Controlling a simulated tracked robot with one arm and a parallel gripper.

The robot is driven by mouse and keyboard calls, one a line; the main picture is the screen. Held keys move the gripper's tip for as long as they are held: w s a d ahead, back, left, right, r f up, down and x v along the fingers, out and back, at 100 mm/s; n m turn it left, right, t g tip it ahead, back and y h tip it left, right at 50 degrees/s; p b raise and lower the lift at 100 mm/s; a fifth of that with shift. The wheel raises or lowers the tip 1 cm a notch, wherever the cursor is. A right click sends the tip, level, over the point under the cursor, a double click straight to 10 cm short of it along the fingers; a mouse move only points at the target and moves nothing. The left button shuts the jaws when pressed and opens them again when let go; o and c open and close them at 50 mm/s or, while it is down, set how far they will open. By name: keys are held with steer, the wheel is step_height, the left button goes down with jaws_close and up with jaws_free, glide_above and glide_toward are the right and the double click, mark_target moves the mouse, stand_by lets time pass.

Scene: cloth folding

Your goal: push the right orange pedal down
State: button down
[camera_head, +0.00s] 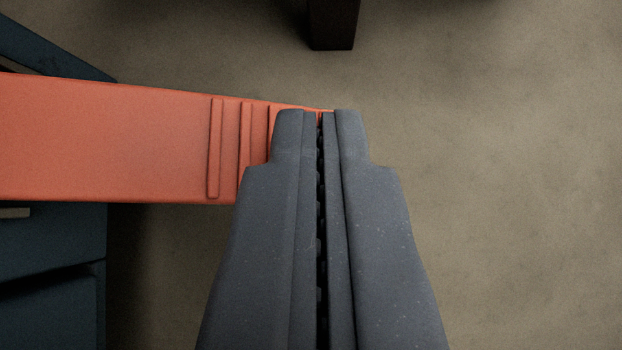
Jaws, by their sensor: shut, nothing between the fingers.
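An orange pedal (120,140) reaches in from the left edge to the middle of the view. It is a flat bar with several raised ridges near its right end. My gripper (320,115) is shut with nothing between its dark grey fingers. The fingertips overlap the right end of the pedal in the picture and hide part of it. I cannot tell whether they touch the pedal or are above it. Only one orange pedal shows, and I cannot tell from this view how far it is tilted.
A dark blue body (55,240) lies below and beside the pedal at the left, with another dark blue part (50,50) at the upper left. A dark post (333,25) stands at the top middle. The beige floor (510,180) at the right is clear.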

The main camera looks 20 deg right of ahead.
steer(key=shift+r+p, duration=0.5)
steer(key=shift+r, duration=0.3)
steer(key=shift+s+d+r+p, duration=0.1)
steer(key=shift+r+p, duration=0.35)
steer(key=s+a+r+p, duration=0.2)
steer(key=s+r+p, duration=0.3)
steer(key=s+r, duration=0.3)
steer(key=shift+a+r, duration=0.4)
steer(key=shift+r, duration=0.05)
